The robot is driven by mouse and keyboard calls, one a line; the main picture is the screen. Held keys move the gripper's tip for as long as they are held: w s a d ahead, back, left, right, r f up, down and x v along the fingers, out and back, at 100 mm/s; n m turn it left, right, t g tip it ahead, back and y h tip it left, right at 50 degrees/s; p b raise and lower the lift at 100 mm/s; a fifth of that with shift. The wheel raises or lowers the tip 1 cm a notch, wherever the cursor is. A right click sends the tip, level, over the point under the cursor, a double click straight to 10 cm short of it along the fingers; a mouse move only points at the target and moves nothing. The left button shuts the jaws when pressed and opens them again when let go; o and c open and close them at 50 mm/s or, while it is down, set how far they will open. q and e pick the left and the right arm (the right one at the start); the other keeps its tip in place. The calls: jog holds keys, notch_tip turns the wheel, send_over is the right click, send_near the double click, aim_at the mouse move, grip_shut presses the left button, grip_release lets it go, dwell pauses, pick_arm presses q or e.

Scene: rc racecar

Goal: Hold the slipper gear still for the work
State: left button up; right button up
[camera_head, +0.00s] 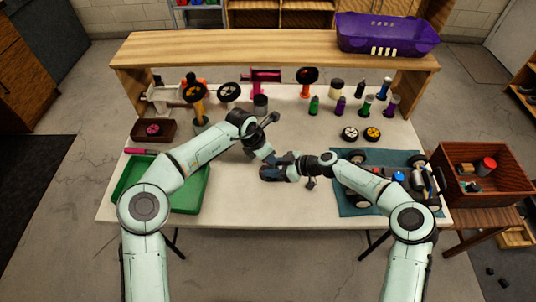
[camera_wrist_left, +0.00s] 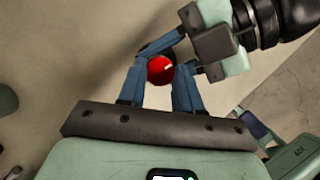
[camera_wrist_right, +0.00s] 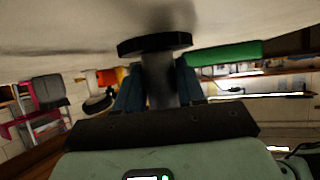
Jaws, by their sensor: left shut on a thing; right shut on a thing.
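My left gripper (camera_head: 268,157) and right gripper (camera_head: 274,170) meet close together above the middle of the white tabletop. In the right wrist view, the right fingers (camera_wrist_right: 158,85) are shut on the grey hub of a dark, flat disc (camera_wrist_right: 155,43), which I take for the slipper gear. In the left wrist view, the left fingers (camera_wrist_left: 161,72) are shut around a small round red piece (camera_wrist_left: 160,69). A dark curved rim shows just behind it, beside the right gripper's blue fingers. Whether the red piece touches the gear is hidden.
A green tray (camera_head: 185,195) lies at left, and a blue mat (camera_head: 350,208) with the car chassis (camera_head: 400,180) at right. Bottles and wheels stand at the back under a wooden shelf (camera_head: 270,46). The front middle of the table (camera_head: 250,210) is clear.

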pick_arm(q)
jog(key=m, duration=0.2)
jog(key=m+g+h, duration=0.1)
jog(key=m, duration=0.1)
jog(key=shift+w+g, duration=0.2)
jog(key=shift+g, duration=0.1)
jog(key=shift+w+m+g, duration=0.1)
jog(key=shift+m+g, duration=0.5)
jog(key=shift+m, duration=1.2)
jog(key=shift+a, duration=0.15)
jog(key=o, duration=0.8)
jog(key=shift+r, duration=0.15)
jog(key=w+a, duration=0.1)
jog(key=a, duration=1.1)
jog(key=shift+w+a+r, duration=0.15)
jog(key=shift+r, duration=0.2)
